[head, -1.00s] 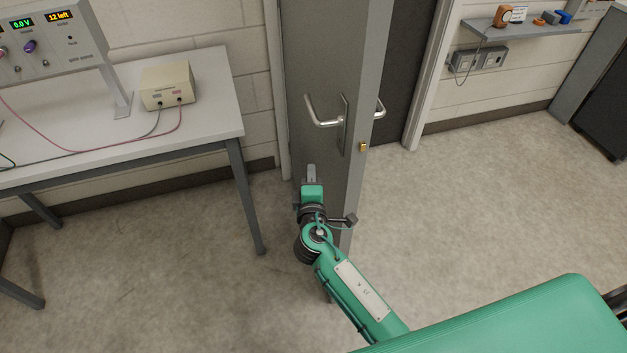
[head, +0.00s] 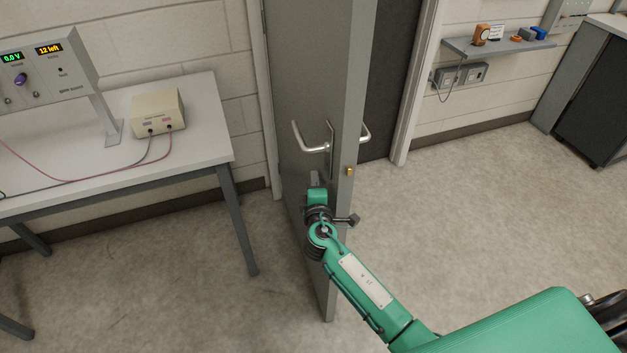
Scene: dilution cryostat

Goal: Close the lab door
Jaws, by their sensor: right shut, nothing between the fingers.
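The grey lab door (head: 307,80) stands open in the head view, with its free edge towards me and a brass latch on that edge. A silver lever handle (head: 312,143) is on its left face, and another handle (head: 366,133) shows on the far side. My right gripper (head: 315,178) is shut and empty. It is at the door's left face, below the lever handle; I cannot tell whether it touches the door. My left gripper is not in view.
A white table (head: 205,150) with instruments and a beige box (head: 157,113) stands left of the door. The dark doorway (head: 391,80) is behind the door. A wall shelf (head: 500,46) and a dark cabinet (head: 590,110) are at the right. The floor (head: 460,220) to the right is clear.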

